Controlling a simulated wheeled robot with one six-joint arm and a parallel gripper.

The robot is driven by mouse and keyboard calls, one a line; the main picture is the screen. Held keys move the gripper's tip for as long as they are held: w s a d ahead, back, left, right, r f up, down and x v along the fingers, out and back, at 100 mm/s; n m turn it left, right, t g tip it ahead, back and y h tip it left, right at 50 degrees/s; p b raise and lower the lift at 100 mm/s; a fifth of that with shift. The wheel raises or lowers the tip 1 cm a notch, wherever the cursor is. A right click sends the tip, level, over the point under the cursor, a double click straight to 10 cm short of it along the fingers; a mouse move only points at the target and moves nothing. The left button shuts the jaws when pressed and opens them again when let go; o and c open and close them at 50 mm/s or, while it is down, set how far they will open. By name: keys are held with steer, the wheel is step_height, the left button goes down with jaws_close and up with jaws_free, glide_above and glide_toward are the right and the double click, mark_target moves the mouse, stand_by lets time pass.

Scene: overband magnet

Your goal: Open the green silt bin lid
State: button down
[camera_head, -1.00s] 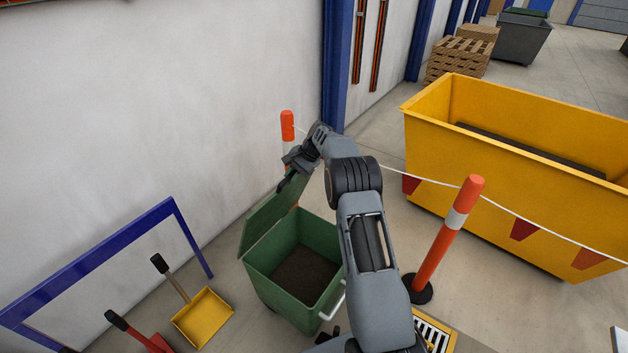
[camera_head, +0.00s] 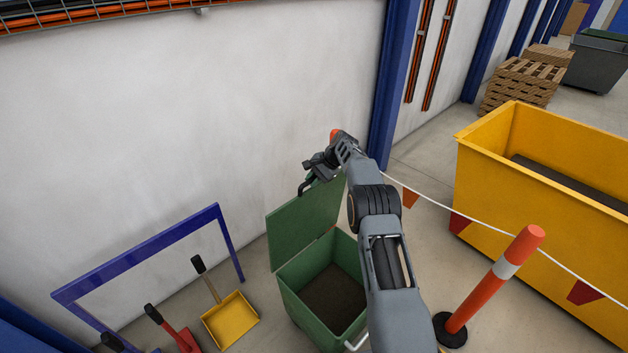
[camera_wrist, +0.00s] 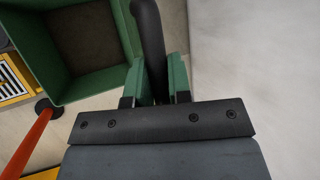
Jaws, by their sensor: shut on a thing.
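The green silt bin (camera_head: 292,292) stands on the floor by the wall, with dark silt inside. Its green lid (camera_head: 298,228) is raised, hinged at the wall side, and stands steeply up so that the inside shows. A black bar handle (camera_head: 303,187) is at the lid's upper edge. My gripper (camera_head: 312,174) is at that edge, shut on the handle. In the wrist view the black handle (camera_wrist: 149,35) runs between the jaws of my gripper (camera_wrist: 155,82), and the open bin (camera_wrist: 90,35) shows at upper left. The fingertips are small and partly hidden in the head view.
A blue rack (camera_head: 140,252) with a yellow shovel (camera_head: 231,320) and a red one (camera_head: 188,340) stands left. The white wall (camera_head: 200,110) is close behind the lid.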

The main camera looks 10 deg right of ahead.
steer(key=shift+f, duration=0.1)
steer(key=c, duration=1.1)
jaws_free()
steer(key=v, duration=1.4)
steer(key=shift+f, duration=0.1)
